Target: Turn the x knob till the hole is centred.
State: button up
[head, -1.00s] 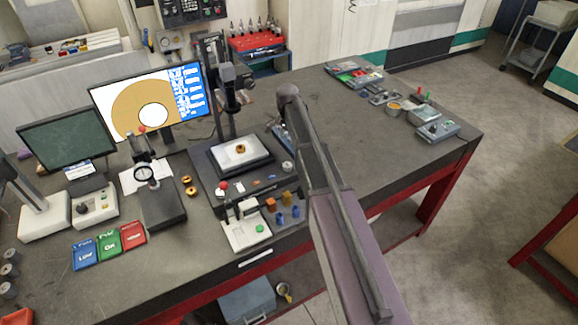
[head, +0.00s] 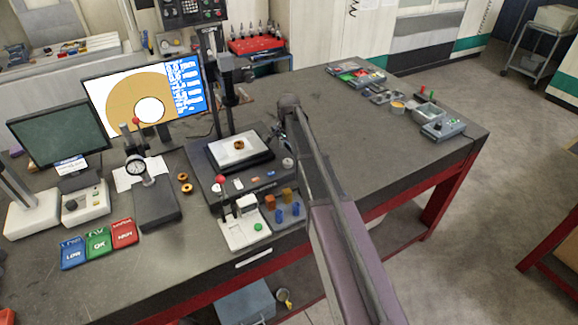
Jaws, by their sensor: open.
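The measuring stage (head: 222,160) stands mid-table with a pale plate on it and a small brass ring part (head: 239,145) on the plate. A round grey knob (head: 288,163) sits at the stage's right side; I take it for the x knob. The monitor (head: 96,92) shows a tan disc with a white hole (head: 150,110). The hole lies right of the middle of the picture area, and the blue panel cuts the disc's right side. My gripper (head: 277,136) is open, beside the stage and behind the knob, largely hidden by my arm. Contact with the knob does not show.
A dial gauge stand (head: 157,208) and coloured bins (head: 98,243) are at left. The table right of my arm (head: 360,150) is mostly clear.

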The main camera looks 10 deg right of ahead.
aim_at(289, 161)
jog(key=shift+f+b, duration=2.65)
jog(key=shift+f, duration=0.3)
jog(key=c, duration=1.1)
